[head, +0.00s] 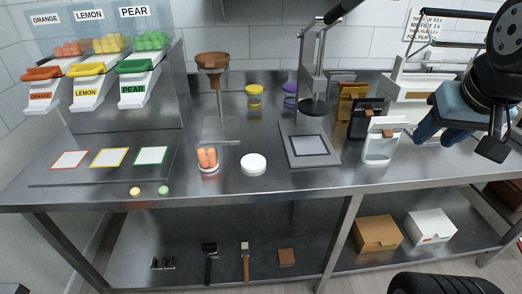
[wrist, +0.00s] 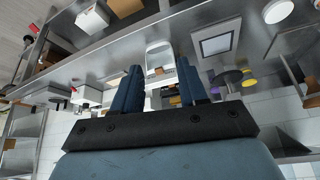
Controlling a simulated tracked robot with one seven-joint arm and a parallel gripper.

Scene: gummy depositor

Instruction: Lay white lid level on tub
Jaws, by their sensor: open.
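The white lid (head: 253,163) is a round disc lying flat on the steel bench, right of the tub; a white disc (wrist: 278,11) at the wrist view's upper right looks like it. The clear tub (head: 208,160) stands upright with orange gummies inside and no lid seen on top. My gripper (head: 420,135) is at the right of the bench, well away from both. In the wrist view its two blue fingers (wrist: 160,88) are apart with nothing held between them.
A white-framed holder (head: 381,148) and dark and gold holders stand near my gripper. A grey plate (head: 309,146) and press (head: 312,75) are right of the lid. A funnel (head: 212,62) stands behind the tub. Two small gummies (head: 149,191) lie at the front edge.

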